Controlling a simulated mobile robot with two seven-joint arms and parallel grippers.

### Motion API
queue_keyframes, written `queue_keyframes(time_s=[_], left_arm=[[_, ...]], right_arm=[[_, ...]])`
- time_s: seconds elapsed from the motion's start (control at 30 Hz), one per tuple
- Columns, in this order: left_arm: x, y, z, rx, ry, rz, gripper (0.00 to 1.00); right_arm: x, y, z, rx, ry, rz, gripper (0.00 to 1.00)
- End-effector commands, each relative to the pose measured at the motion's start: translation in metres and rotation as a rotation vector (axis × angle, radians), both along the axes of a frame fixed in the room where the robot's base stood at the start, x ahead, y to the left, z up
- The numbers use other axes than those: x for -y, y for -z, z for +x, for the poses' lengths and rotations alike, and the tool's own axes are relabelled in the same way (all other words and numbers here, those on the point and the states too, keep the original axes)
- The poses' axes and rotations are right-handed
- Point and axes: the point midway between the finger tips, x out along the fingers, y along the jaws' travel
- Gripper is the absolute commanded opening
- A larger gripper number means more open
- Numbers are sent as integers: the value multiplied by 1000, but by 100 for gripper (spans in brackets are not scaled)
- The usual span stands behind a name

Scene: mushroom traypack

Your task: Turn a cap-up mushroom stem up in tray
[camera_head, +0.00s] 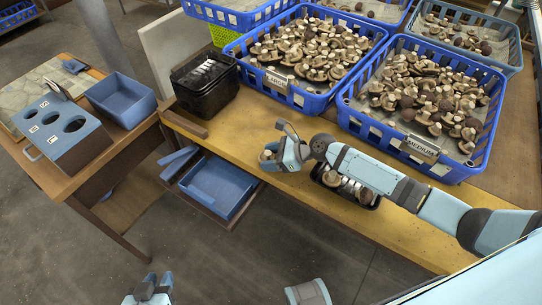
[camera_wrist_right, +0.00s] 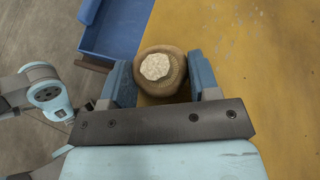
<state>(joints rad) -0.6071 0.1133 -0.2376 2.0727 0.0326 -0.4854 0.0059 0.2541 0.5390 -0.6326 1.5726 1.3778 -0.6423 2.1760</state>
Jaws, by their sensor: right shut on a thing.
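My right gripper (camera_head: 270,157) is shut on a mushroom (camera_wrist_right: 157,68), held above the wooden table left of the black tray. In the right wrist view the mushroom sits between the two fingers (camera_wrist_right: 160,85), with its pale cut stem end facing the camera and the brown cap around it. The black tray (camera_head: 347,203) lies on the table, partly hidden under my right arm. A mushroom (camera_head: 331,178) shows at its left and another (camera_head: 367,195) at its right. My left gripper (camera_head: 158,284) is at the bottom edge, empty, its fingers apart.
Blue crates full of mushrooms (camera_head: 232,47) stand along the back; one front label reads MEDIUM. A stack of black trays (camera_head: 205,100) stands at the table's left end. A blue bin (camera_head: 240,190) sits below the front edge. The table between the stack and the held mushroom is clear.

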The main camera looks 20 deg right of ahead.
Motion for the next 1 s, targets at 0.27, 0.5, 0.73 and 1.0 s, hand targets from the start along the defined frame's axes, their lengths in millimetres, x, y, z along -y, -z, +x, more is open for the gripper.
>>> queue_keyframes(time_s=[0.27,0.5,0.73,1.0], left_arm=[[-2,4,0,0,5,7,31],[-5,5,-1,1,10,15,31],[-4,5,-1,0,10,14,31],[-2,-4,0,0,3,4,31]], right_arm=[[0,19,-9,-24,-9,-19,86],[0,19,-9,-25,-11,-19,86],[-1,19,-9,-24,-11,-18,86],[35,-6,-26,-18,-5,-21,86]])
